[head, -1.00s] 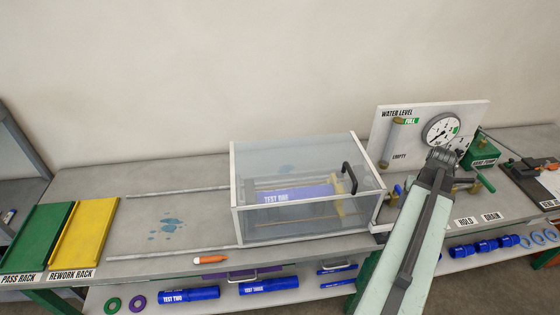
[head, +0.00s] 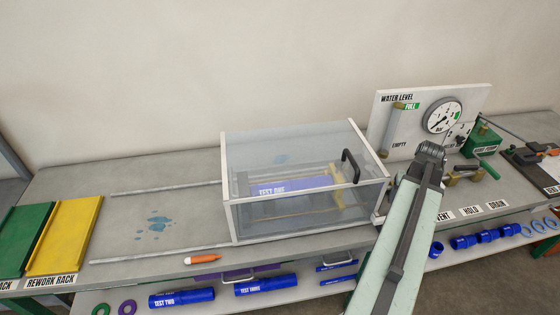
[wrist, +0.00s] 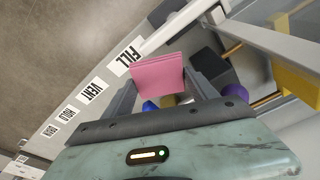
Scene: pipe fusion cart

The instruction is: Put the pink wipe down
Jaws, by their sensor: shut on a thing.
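The pink wipe (wrist: 158,75) shows in the wrist view as a flat pink square between the two fingers of my gripper (wrist: 160,95). My gripper is shut on it and holds it out in front near the FILL label (wrist: 125,60). In the head view my arm reaches over the right part of the bench, and its end (head: 430,152) is just right of the clear test box. The wipe is hidden there behind my arm. I cannot tell from these views whether the wipe touches the bench.
The clear lidded box (head: 300,185) holds a blue pipe. Behind my arm stands the gauge panel (head: 400,110). Wet patches (head: 158,228) and an orange marker (head: 202,259) lie on the bench left of the box. Yellow (head: 65,235) and green (head: 20,240) racks are far left.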

